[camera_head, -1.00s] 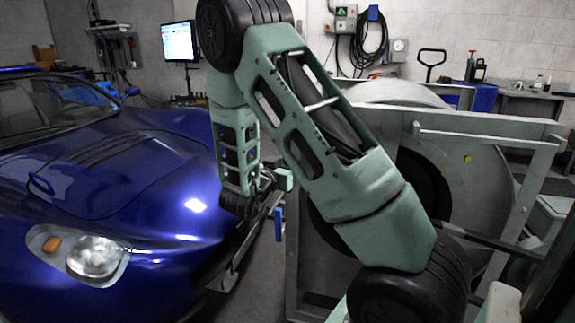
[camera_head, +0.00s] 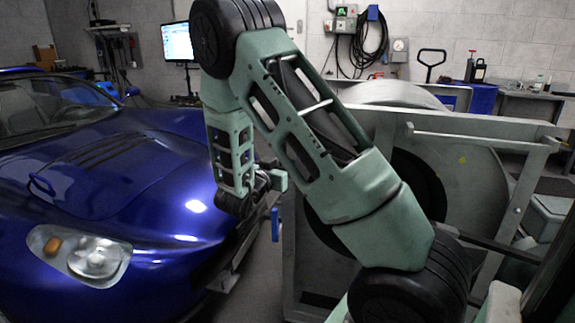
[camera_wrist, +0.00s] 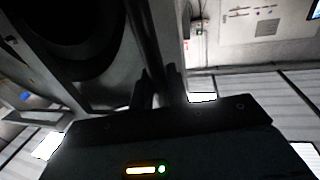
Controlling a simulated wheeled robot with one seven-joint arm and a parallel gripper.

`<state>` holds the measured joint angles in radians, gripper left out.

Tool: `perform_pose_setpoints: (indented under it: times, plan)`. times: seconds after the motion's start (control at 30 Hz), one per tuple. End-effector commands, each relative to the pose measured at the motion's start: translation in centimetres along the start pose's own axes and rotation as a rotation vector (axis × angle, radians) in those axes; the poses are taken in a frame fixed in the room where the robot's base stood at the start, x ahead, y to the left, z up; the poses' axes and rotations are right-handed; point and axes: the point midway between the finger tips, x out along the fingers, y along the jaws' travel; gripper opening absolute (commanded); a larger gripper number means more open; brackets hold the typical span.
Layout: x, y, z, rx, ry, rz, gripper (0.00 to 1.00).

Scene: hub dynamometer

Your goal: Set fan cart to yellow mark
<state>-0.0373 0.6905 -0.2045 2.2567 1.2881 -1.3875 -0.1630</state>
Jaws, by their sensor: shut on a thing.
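The fan cart (camera_head: 480,124) is a large grey metal frame around a round housing with a dark centre. It stands right of the car, partly hidden behind my arm. My gripper (camera_wrist: 158,88) is at the cart's left side. In the wrist view its two dark fingers are shut on a narrow upright bar of the cart frame (camera_wrist: 166,45). In the head view the fingertips are hard to make out behind my wrist. A blue piece (camera_head: 275,224) hangs just below my wrist at the cart's left edge. No yellow floor mark can be made out.
A blue car (camera_head: 120,190) fills the left, its front close to my wrist. A narrow strip of grey floor (camera_head: 255,285) lies between car and cart. A monitor (camera_head: 178,42) stands behind, and a bench (camera_head: 530,95) is at the back right.

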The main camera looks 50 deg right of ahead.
Motion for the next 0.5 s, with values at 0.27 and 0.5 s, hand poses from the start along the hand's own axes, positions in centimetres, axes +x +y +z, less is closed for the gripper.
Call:
perform_pose_setpoints:
  times: [0.27, 0.5]
  plan:
    - [-0.22, -0.55, -0.08, 0.006, -0.001, -0.015, 0.34]
    - [-0.09, -0.26, -0.05, 0.004, -0.001, -0.007, 0.34]
